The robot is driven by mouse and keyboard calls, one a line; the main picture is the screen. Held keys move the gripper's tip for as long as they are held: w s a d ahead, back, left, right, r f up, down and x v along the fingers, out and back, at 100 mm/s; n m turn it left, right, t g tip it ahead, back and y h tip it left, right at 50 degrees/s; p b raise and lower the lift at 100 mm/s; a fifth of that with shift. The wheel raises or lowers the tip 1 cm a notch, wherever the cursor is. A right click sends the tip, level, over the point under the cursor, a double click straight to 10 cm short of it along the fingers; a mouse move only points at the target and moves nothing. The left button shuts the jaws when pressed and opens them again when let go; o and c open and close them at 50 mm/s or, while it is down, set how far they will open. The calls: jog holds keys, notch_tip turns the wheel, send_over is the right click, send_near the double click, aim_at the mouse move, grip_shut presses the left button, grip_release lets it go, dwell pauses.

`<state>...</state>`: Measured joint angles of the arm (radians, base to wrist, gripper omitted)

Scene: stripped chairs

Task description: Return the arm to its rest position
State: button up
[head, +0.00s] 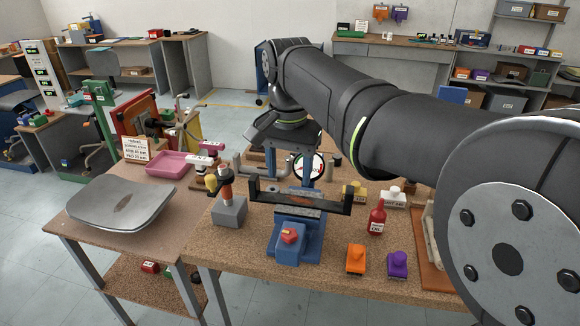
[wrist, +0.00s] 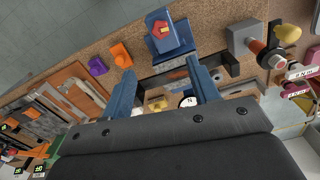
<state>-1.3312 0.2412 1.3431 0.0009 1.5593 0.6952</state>
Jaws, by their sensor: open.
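My gripper (head: 304,172) hangs from the arm over the middle of the workbench (head: 225,255), behind the blue vise (head: 290,243) with the red knob. In the wrist view its two blue fingers (wrist: 137,68) stand wide apart, with nothing held between them. The vise (wrist: 167,35) shows beyond the fingertips there. The dark arm reaches across the right side of the head view and hides part of the bench. Whether the fingertips touch anything is not clear.
A dark bracket (head: 340,207) stands close to the gripper. An orange-handled tool (head: 227,183) in a grey block, a red bottle (head: 377,217), an orange stamp (head: 356,260) and a purple stamp (head: 397,264) stand nearby. A grey seat shell (head: 123,203) lies on the left table.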

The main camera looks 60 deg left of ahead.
aim_at(289, 234)
dwell(0.7)
notch_tip(289, 234, down, 17)
jog(key=shift+f, duration=0.15)
dwell(0.4)
